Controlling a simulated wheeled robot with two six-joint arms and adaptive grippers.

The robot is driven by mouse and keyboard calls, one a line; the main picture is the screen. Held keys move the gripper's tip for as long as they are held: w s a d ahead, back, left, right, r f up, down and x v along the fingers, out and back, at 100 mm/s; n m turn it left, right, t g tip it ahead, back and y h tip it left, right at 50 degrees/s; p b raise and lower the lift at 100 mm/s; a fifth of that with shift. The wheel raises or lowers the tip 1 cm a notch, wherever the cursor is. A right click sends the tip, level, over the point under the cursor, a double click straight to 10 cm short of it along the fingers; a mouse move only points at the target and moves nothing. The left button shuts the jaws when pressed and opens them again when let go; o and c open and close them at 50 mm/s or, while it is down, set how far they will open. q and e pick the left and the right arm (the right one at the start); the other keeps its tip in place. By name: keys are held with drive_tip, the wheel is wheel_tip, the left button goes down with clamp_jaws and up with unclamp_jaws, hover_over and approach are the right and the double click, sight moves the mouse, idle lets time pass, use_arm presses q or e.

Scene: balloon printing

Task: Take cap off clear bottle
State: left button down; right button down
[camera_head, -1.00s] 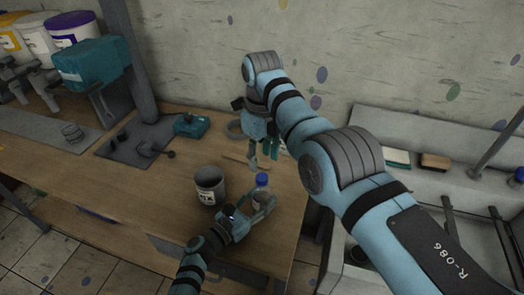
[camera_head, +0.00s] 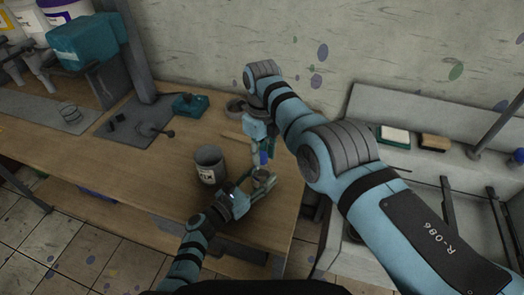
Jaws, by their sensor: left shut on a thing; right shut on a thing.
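The clear bottle (camera_head: 261,180) stands near the right end of the wooden table. My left gripper (camera_head: 262,186) is shut on its body from the left. The blue cap (camera_head: 264,158) shows at the bottle's top. My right gripper (camera_head: 263,151) comes down from above and is shut on the cap. The fingers partly hide the cap, and I cannot tell whether it is still seated on the bottle neck.
A dark grey can (camera_head: 209,166) with a label stands just left of the bottle, close to my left gripper. A teal device (camera_head: 190,104) sits farther back. The table (camera_head: 130,165) is clear at its left front.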

use_arm(q)
drive_tip(key=shift+s+f, duration=0.1)
drive_tip(key=shift+f, duration=0.05)
use_arm(e)
drive_tip(key=n, duration=1)
drive_tip(key=c, duration=1.3)
unclamp_jaws()
drive_tip(key=shift+r, duration=0.1)
